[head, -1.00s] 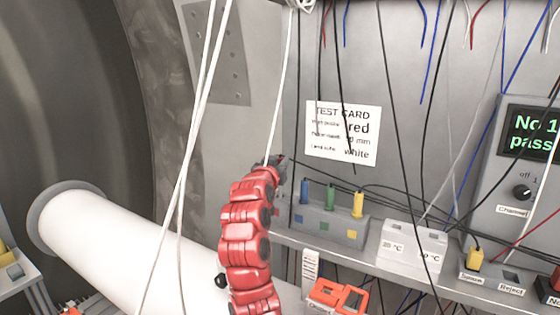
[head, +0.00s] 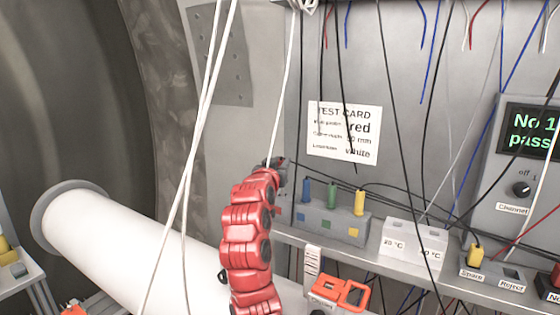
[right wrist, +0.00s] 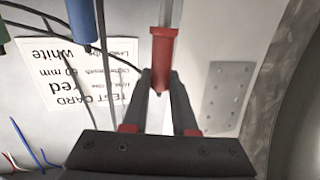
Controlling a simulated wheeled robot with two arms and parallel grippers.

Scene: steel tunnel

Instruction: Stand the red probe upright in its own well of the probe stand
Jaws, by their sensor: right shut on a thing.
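The red probe (right wrist: 162,62) is between the fingers of my right gripper (right wrist: 160,90) in the right wrist view, which is shut on it. In the head view my right gripper (head: 275,167) is seen from behind, at the left end of the probe stand (head: 340,228), and the probe is hidden there. The grey stand holds a blue probe (head: 306,190), a green probe (head: 331,196) and a yellow probe (head: 359,203) upright. The stand's left end is partly covered by my arm, and I cannot see the red well. My left gripper is not in view.
A white block with temperature labels (head: 413,240) stands right of the stand, then a Spare/Reject box (head: 490,274). An orange clamp (head: 340,292) sits below the shelf. Thin cables hang across the view. A test card (head: 343,130) is on the wall behind.

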